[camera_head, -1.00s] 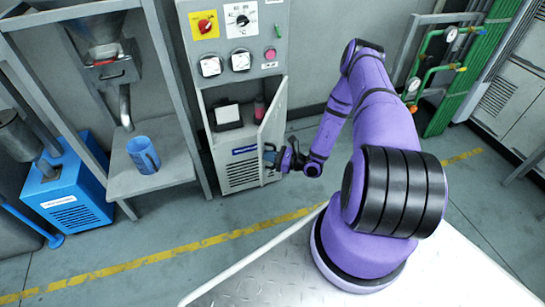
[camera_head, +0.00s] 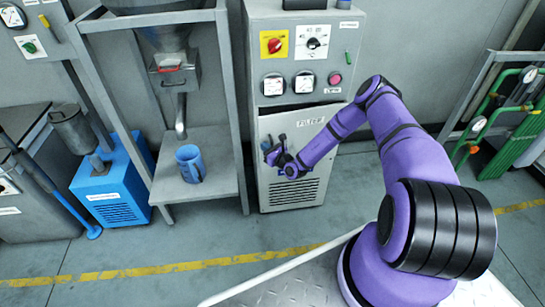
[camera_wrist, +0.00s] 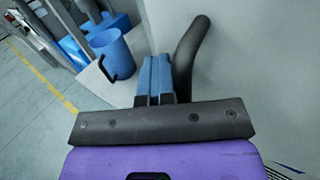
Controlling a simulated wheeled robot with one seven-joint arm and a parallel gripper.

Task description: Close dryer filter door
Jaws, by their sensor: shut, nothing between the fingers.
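The filter door (camera_head: 312,142), a light grey panel marked FILTER, covers the front of the dryer cabinet (camera_head: 302,88). My gripper (camera_head: 267,152) is shut and empty at the door's left side. In the wrist view its blue fingers (camera_wrist: 153,80) are together, close to the pale door surface (camera_wrist: 255,60). A black curved handle (camera_wrist: 190,48) stands just right of the fingers; they are beside it, not around it. Whether the fingertips touch the door cannot be told.
A blue mug (camera_head: 189,165) stands on a grey shelf (camera_head: 222,190) left of the cabinet, under a hopper (camera_head: 172,72). A blue machine (camera_head: 110,195) is further left. Green pipes (camera_head: 520,140) stand at the right. The floor before the cabinet is clear.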

